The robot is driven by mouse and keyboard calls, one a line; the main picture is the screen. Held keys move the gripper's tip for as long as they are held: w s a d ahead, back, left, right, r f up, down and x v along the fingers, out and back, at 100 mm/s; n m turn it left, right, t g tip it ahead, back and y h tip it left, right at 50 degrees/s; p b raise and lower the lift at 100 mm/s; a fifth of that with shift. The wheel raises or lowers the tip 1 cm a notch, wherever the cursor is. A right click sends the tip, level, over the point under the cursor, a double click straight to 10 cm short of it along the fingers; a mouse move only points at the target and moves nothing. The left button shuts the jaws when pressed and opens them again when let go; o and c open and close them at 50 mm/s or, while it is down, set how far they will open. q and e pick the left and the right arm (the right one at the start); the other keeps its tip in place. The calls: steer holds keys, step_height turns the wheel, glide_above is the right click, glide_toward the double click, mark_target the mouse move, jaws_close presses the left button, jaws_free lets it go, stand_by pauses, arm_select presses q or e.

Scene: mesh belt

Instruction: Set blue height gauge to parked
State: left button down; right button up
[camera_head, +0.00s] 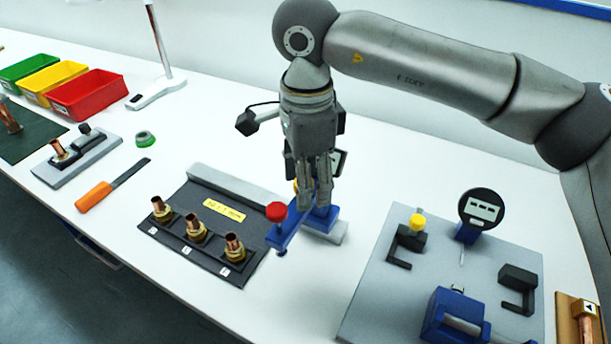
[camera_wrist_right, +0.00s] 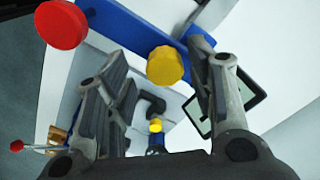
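The blue height gauge, as I take it, has a blue arm (camera_head: 288,232), a red knob (camera_head: 277,212) and a grey base (camera_head: 332,233) on the white bench, at the right end of a dark fixture plate. In the right wrist view its blue bar (camera_wrist_right: 130,28), red knob (camera_wrist_right: 62,24) and ribbed yellow knob (camera_wrist_right: 165,66) show, with a dark-framed display (camera_wrist_right: 250,95) at the right. My right gripper (camera_head: 316,200) points down over the gauge and hides part of it. Its fingers (camera_wrist_right: 160,80) are apart, with the yellow knob seen between them; contact is unclear. My left gripper is out of view.
The dark plate (camera_head: 185,235) holds brass fittings (camera_head: 196,230) left of the gauge. A grey plate (camera_head: 380,310) with a round digital gauge (camera_head: 482,208) and blue clamp (camera_head: 455,315) lies right. An orange-handled tool (camera_head: 95,196) and coloured bins (camera_head: 88,94) are left. Bench behind the gauge is clear.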

steer(key=shift+a, duration=0.15)
steer(key=shift+w+r, duration=0.1)
steer(key=shift+r, duration=0.1)
step_height(320, 180, up, 12)
steer(key=shift+f, duration=0.2)
stand_by(0.3)
